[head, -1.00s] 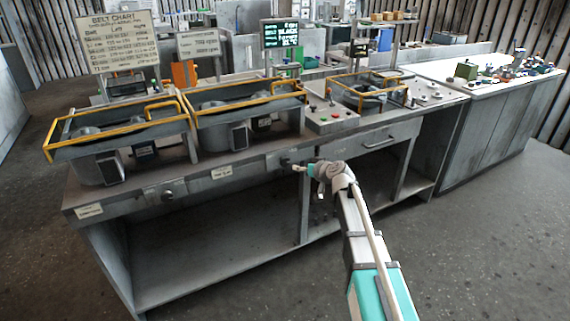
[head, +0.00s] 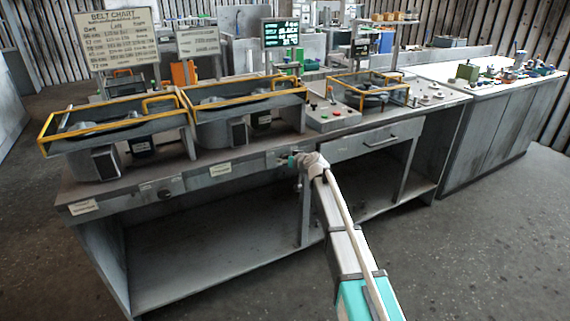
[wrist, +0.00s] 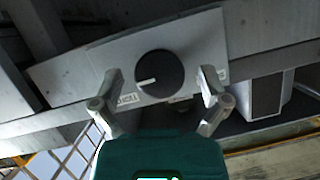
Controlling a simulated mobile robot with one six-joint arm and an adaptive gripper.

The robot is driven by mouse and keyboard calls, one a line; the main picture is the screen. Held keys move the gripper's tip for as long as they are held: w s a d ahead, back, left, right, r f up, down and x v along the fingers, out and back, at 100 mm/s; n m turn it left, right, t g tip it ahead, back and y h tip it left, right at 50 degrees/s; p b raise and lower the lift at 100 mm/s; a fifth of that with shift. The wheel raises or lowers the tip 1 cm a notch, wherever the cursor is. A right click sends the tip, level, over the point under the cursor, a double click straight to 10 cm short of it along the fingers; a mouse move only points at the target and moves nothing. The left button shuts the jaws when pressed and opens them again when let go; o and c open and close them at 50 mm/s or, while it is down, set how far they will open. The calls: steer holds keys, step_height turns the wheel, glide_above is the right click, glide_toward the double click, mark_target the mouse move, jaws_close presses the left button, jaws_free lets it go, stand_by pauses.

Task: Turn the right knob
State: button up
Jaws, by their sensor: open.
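The right knob (wrist: 160,76) is black and round, on a grey plate (wrist: 198,40) on the front of the bench. Its white pointer line points left in the wrist view. My gripper (wrist: 160,73) is open, with one finger on each side of the knob and a visible gap on both sides. In the head view my gripper (head: 291,161) is at the bench front and hides most or all of this knob. The left knob (head: 165,193) is on the same front face, farther left.
Two belt housings with yellow guard frames (head: 245,94) stand on the bench (head: 235,160) above the knobs. A control box with buttons (head: 332,115) is to the right. A drawer (head: 370,142) is right of my gripper. The shelf space below is open.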

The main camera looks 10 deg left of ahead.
steer(key=shift+w+a+f, duration=0.15)
steer(key=shift+w+a, duration=0.05)
steer(key=shift+w, duration=0.1)
steer(key=c, duration=1.2)
